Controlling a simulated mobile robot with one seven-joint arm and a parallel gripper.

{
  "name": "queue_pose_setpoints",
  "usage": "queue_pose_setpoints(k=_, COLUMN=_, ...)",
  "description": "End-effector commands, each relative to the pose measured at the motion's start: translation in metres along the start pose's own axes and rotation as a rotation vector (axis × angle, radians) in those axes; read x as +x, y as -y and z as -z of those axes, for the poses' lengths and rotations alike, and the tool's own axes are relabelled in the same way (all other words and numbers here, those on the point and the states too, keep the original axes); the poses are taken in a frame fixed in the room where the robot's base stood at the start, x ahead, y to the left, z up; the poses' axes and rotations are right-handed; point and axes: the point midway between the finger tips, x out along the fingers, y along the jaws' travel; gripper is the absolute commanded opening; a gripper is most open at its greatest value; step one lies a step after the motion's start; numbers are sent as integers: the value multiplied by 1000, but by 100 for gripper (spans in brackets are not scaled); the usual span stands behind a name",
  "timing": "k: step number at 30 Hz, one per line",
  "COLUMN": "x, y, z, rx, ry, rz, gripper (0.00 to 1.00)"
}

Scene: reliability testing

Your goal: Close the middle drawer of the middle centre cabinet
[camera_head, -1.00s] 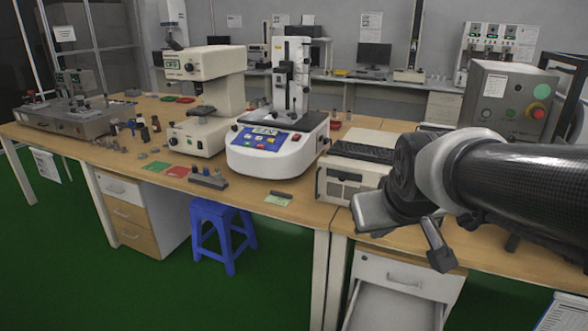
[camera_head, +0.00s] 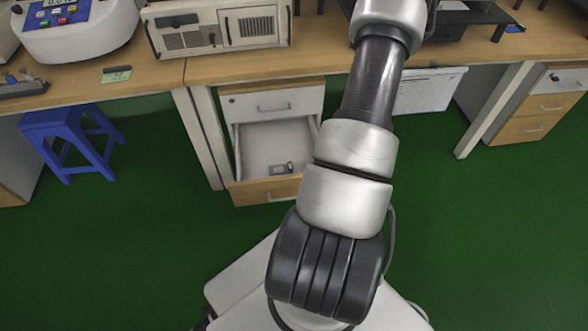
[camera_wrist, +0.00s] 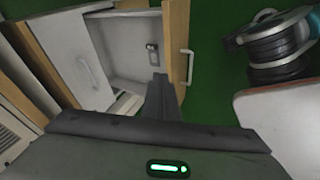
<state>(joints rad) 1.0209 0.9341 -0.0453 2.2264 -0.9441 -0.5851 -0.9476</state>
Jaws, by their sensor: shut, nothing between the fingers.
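The middle centre cabinet (camera_head: 272,88) stands under the wooden bench, with a white top drawer (camera_head: 303,100) that is shut. The middle drawer (camera_head: 265,150) below it is pulled out, showing a white inside and a wooden front (camera_head: 250,192). In the wrist view, the open drawer (camera_wrist: 125,42) lies ahead, its wooden front (camera_wrist: 175,30) and handle (camera_wrist: 188,66) at the right. My gripper (camera_wrist: 161,82) is shut and empty. Its fingertips overlap the drawer's near part in the picture; I cannot tell whether they touch. In the head view, my gripper does not show.
A small object (camera_head: 282,168) lies inside the open drawer. A blue stool (camera_head: 65,125) stands left of the cabinet, with a table leg (camera_head: 205,140) between. Another drawer cabinet (camera_head: 540,105) is at the far right. Green floor (camera_head: 490,230) is clear at the right.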

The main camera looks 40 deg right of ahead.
Motion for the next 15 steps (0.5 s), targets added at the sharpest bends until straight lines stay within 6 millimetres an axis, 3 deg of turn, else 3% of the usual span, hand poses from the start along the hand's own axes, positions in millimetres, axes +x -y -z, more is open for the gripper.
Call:
queue_pose_setpoints(k=1, x=12, y=29, z=-9, rx=3, ry=-40, rz=16, gripper=0)
queue_pose_setpoints(k=6, x=26, y=75, z=-10, rx=-18, ry=-143, rz=13, gripper=0)
queue_pose_setpoints(k=11, x=34, y=86, z=-8, rx=-25, ry=-171, rz=9, gripper=0)
queue_pose_setpoints(k=15, x=52, y=86, z=-5, rx=-25, ry=-171, rz=9, gripper=0)
